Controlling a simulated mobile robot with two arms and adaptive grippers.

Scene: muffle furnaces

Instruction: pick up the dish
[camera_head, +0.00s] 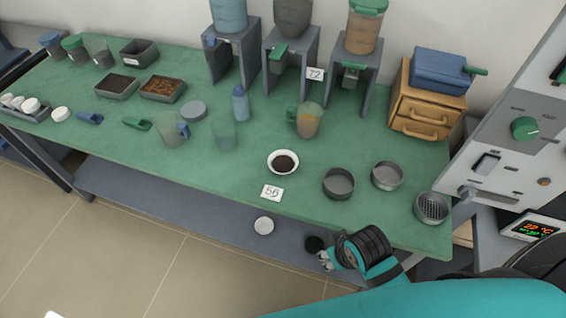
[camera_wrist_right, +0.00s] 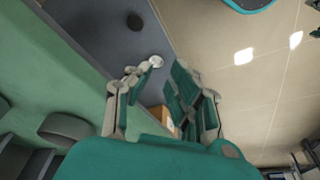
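A white dish (camera_head: 283,153) with dark contents sits upright on the green table, behind a card marked 55. A small pale round dish or lid (camera_head: 264,226) shows lower down, over the grey shelf; a pale round thing also shows just past the fingertips in the right wrist view (camera_wrist_right: 156,60). My right gripper (camera_head: 325,260) is beyond the table's front edge, below and right of the white dish and apart from it. In the wrist view its fingers (camera_wrist_right: 166,78) are spread with nothing between them. My left gripper is not in view.
Several grey round pans and a sieve (camera_head: 433,207) stand right of the dish. A beaker (camera_head: 309,121) and a wooden drawer box (camera_head: 418,105) stand behind. A dark disc (camera_head: 314,244) is next to my right gripper. The card (camera_head: 272,193) lies at the front edge.

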